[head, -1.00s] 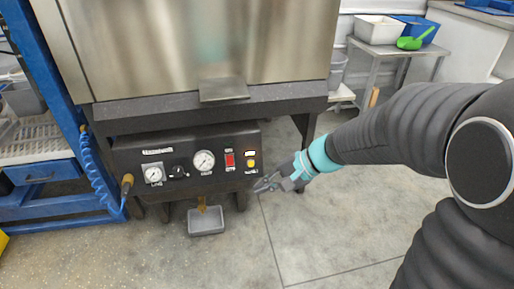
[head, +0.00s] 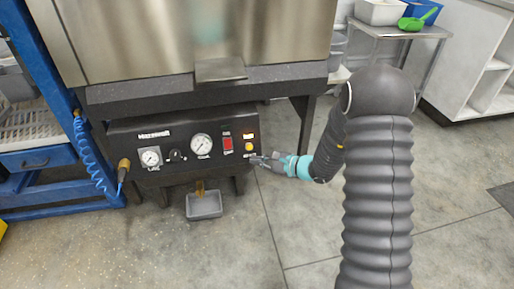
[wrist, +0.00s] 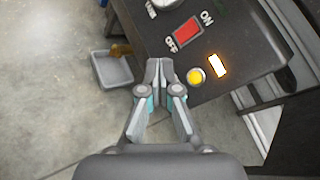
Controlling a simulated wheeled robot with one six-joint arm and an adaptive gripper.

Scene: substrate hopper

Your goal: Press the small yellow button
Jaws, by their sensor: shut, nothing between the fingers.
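The small yellow button (head: 249,147) is on the right end of the black control panel (head: 184,158), below a small lit amber indicator (head: 249,134). In the wrist view the yellow button (wrist: 195,76) lies just right of my fingertips, with the glowing indicator (wrist: 217,66) beyond it. My gripper (head: 256,159) is shut and empty, just below and right of the button in the head view. In the wrist view my gripper (wrist: 160,66) points at the panel's lower edge. I cannot tell whether the fingertips touch the panel.
A red ON/OFF switch (head: 228,144) sits left of the button, with gauges (head: 202,146) further left. A grey tray (head: 204,205) is on the floor below the panel. A blue frame (head: 60,165) stands at left. The floor at right is open.

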